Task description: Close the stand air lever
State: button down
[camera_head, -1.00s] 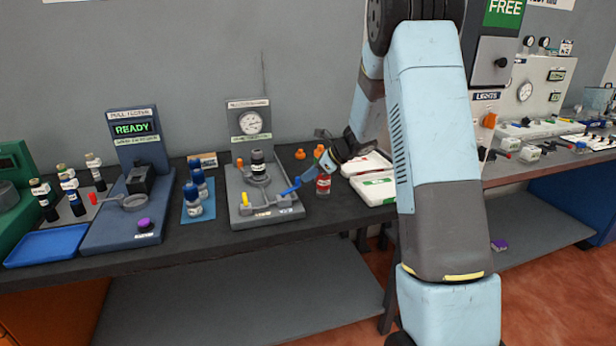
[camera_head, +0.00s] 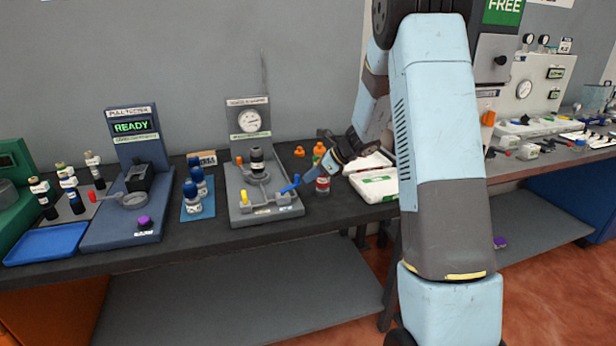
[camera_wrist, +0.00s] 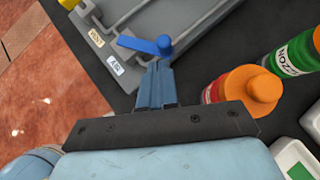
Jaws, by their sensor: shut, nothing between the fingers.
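The blue stand air lever (camera_head: 291,184) sits at the front right of the grey stand (camera_head: 235,213) with a gauge. In the wrist view the lever (camera_wrist: 138,44) points left from its hub, near a small label that seems to read AIR (camera_wrist: 115,65). My gripper (camera_head: 331,160) is shut and empty, right of and a little above the lever in the head view. In the wrist view its fingertips (camera_wrist: 157,68) are close below the lever's hub; I cannot tell if they touch it.
A red bottle (camera_head: 322,185) with an orange cap (camera_wrist: 252,88) stands close to the right of my fingers. A yellow lever (camera_head: 244,197) is on the stand's left. White-and-green boxes (camera_head: 375,186) lie right.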

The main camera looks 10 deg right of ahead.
jog(key=d+f+v, duration=0.1)
jog(key=d+v, duration=0.1)
jog(key=v, duration=1)
jog(key=shift+w+f, duration=0.2)
jog(key=shift+f, duration=0.1)
